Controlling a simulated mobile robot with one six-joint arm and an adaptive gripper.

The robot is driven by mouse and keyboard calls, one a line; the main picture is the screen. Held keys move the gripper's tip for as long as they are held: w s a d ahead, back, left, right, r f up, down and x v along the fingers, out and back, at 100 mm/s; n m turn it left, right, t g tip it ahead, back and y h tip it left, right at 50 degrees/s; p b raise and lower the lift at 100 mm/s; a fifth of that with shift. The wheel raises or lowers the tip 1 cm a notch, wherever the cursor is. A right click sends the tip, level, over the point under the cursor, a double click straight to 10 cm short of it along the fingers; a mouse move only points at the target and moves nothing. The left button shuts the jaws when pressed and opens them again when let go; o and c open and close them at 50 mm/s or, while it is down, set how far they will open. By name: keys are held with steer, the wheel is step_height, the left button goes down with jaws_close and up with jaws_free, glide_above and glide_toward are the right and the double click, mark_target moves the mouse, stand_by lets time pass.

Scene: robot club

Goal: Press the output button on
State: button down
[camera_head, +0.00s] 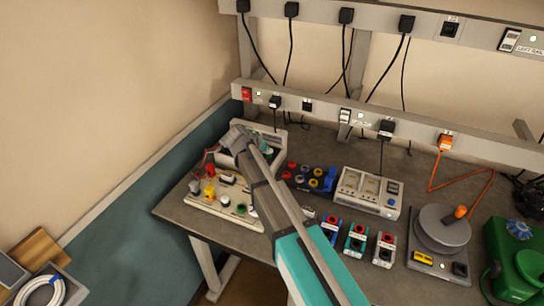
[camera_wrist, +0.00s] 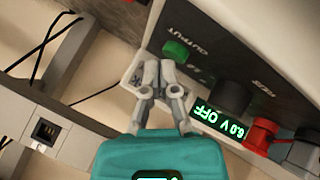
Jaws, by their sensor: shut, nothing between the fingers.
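The power supply has a dark front panel (camera_wrist: 222,62) in the wrist view. A green button (camera_wrist: 175,50) sits on it beside the upside-down word OUTPUT. A lit green display (camera_wrist: 220,120) reads 6.0 V OFF, also upside down. My gripper (camera_wrist: 160,64) is shut and empty, with its fingertips close to the green button. I cannot tell whether they touch it. In the head view my gripper (camera_head: 236,136) is in front of the power supply, and my arm hides much of its panel.
A dark knob (camera_wrist: 231,97) and a red terminal (camera_wrist: 262,134) stand out from the panel. On the workbench (camera_head: 330,265) are a board with coloured parts (camera_head: 228,190), a grey meter unit (camera_head: 367,192) and several small modules. A socket rail (camera_head: 325,108) runs behind.

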mark_target(268, 156)
steer(key=shift+w+f, duration=0.15)
steer(key=shift+f, duration=0.15)
steer(key=shift+r, duration=0.15)
stand_by(0.3)
steer(key=shift+r, duration=0.3)
steer(key=shift+r+p, duration=0.1)
steer(key=shift+p, duration=0.2)
step_height(268, 156, up, 6)
steer(key=p, duration=0.6)
stand_by(0.6)
